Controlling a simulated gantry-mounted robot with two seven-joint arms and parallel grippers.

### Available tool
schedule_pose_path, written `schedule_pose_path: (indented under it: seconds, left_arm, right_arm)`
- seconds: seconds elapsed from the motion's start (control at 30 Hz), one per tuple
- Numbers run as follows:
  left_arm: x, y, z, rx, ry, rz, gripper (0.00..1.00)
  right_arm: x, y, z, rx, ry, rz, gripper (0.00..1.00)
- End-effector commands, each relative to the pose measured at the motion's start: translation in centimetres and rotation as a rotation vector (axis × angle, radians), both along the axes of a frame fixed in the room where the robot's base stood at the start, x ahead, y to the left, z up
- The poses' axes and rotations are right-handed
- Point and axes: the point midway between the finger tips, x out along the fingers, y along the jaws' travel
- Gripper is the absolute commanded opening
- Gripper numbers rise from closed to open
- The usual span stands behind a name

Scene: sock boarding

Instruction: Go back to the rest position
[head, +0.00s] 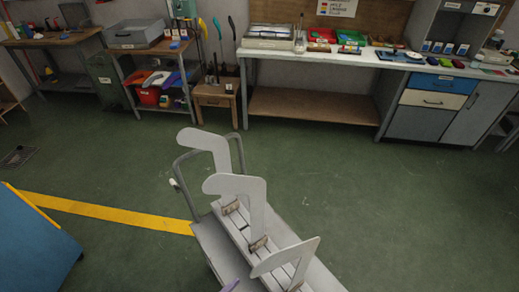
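Neither of my grippers shows in the head view. A grey trolley (213,243) stands in the lower middle, with its tube handle (181,185) at the far left end. Three flat, pale foot-shaped boards stand upright in a row on it: a far board (207,143), a middle board (240,188) and a near board (287,258). All three look bare, with no sock on them. A small bit of something purple (231,286) shows at the bottom edge; most of it is cut off, so I cannot tell what it is.
A blue cabinet or box (35,245) stands at the lower left. A yellow floor line (110,213) runs to the trolley. Workbenches (310,56) with trays, tools and drawers line the back wall. The green floor (420,200) to the right of the trolley is clear.

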Motion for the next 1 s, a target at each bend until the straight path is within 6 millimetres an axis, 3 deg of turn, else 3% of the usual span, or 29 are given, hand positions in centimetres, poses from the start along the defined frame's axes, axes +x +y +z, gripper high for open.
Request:
schedule_pose_path:
  seconds: [0.03,0.2,0.5,0.67,0.8,0.83,1.0]
  left_arm:
    - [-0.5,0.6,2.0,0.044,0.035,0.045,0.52]
    - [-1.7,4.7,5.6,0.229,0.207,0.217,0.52]
    - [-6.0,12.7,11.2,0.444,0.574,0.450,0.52]
    - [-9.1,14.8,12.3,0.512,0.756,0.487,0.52]
    - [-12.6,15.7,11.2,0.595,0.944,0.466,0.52]
    - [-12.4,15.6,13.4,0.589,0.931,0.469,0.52]
    - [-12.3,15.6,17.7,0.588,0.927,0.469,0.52]
  right_arm:
    - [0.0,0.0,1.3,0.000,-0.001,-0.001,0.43]
    - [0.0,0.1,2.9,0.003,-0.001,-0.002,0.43]
    - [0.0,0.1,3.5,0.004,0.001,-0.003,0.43]
    - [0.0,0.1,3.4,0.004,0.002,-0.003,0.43]
    - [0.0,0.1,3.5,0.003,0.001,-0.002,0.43]
    - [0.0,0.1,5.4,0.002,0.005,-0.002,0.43]
    - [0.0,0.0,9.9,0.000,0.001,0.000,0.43]
